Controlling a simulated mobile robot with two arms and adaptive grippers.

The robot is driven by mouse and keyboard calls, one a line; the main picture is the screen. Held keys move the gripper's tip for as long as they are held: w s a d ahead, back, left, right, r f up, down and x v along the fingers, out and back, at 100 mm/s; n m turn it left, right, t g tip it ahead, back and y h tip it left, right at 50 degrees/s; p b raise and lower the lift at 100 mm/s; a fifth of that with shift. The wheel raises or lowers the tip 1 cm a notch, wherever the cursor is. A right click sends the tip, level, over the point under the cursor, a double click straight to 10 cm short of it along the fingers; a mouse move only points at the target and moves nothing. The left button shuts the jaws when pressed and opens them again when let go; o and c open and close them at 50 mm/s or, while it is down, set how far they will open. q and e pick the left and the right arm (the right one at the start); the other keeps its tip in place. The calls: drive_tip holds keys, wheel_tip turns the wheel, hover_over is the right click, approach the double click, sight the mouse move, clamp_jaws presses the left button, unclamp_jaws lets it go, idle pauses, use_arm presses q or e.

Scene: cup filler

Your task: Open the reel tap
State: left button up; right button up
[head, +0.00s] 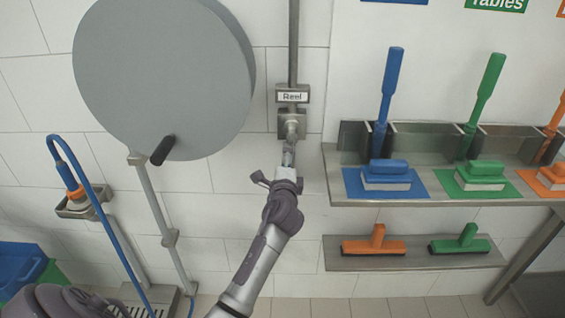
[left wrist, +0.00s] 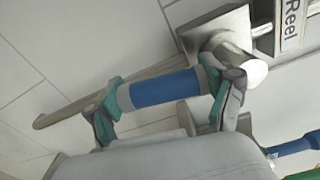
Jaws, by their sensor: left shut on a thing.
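The reel tap (head: 291,124) is a metal valve on the white tiled wall, below a plate marked "Reel" (head: 292,97). My left gripper (head: 288,172) is at the tap, just below its body. In the left wrist view, my left gripper (left wrist: 168,98) has its teal-padded fingers at either end of a blue cylindrical handle (left wrist: 165,88), and it is shut on it. The metal tap body (left wrist: 222,38) is just behind the handle. In the head view the handle is mostly hidden by the gripper. My right gripper is not in view.
A large grey hose reel (head: 160,70) with a black knob (head: 162,151) is left of the tap. A blue hose (head: 110,222) hangs farther left. Steel shelves (head: 430,201) with coloured brushes stand close on the right. Bare tiled wall lies below the tap.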

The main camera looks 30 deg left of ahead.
use_arm(q)
drive_tip(key=shift+f, duration=0.1)
idle(0.3)
drive_tip(key=o, duration=1.5)
drive_tip(key=shift+o, duration=0.2)
drive_tip(key=shift+s+d, duration=0.1)
drive_tip(key=v, duration=1.2)
drive_tip(key=shift+f, duration=0.1)
